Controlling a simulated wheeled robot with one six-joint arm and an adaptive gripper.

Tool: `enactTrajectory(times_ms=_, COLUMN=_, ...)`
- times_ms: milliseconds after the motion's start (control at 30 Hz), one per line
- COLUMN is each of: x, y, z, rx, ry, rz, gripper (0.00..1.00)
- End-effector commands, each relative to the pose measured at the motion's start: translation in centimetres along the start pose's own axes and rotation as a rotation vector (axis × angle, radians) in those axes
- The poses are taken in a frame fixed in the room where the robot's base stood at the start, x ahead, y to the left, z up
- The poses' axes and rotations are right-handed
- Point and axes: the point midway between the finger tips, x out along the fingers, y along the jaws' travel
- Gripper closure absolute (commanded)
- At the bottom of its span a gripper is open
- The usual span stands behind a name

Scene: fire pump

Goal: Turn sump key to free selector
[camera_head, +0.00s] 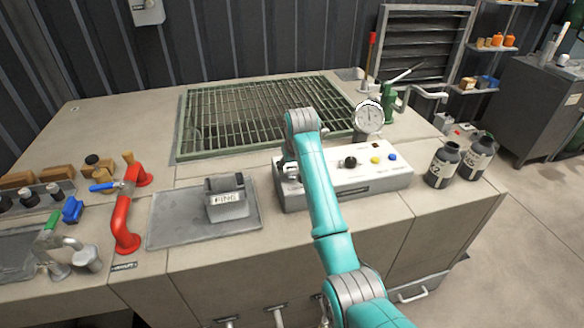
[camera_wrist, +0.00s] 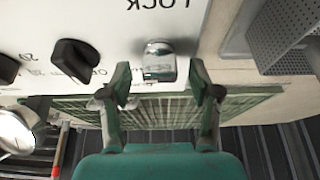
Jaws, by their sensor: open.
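A shiny metal piece, which looks like the sump key (camera_wrist: 158,58), stands on the white panel (camera_head: 375,180) near the lettering LOCK. In the wrist view it lies between the spread fingertips of my gripper (camera_wrist: 161,77), with a gap on both sides. My gripper is open and holds nothing. In the head view my gripper (camera_head: 290,168) is at the panel's left end, partly hidden by my arm. The black selector knob (camera_wrist: 75,60) sits beside the key on the panel; it also shows in the head view (camera_head: 351,162). The key's exact angle is hard to tell.
A yellow button (camera_head: 376,160) and a blue button (camera_head: 393,157) are right of the knob. A round gauge (camera_head: 369,117) stands behind the panel. A green grating (camera_head: 240,118) lies behind. A grey block (camera_head: 227,197) on a tray is to the left, and dark bottles (camera_head: 443,165) to the right.

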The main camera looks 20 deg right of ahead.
Motion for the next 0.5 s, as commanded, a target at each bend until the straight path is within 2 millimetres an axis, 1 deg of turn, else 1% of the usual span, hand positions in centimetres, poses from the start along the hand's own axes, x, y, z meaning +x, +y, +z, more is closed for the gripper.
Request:
enactTrajectory(times_ms=267, x=0.14, y=0.0, z=0.0, rx=0.0, ry=0.0, rz=0.0, gripper=0.38)
enactTrajectory(times_ms=367, x=0.13, y=0.0, z=0.0, rx=0.0, ry=0.0, rz=0.0, gripper=0.6)
enactTrajectory(times_ms=400, x=0.13, y=0.0, z=0.0, rx=0.0, ry=0.0, rz=0.0, gripper=0.7)
enactTrajectory(times_ms=467, x=0.13, y=0.0, z=0.0, rx=0.0, ry=0.0, rz=0.0, gripper=0.85)
enactTrajectory(times_ms=500, x=0.13, y=0.0, z=0.0, rx=0.0, ry=0.0, rz=0.0, gripper=0.95)
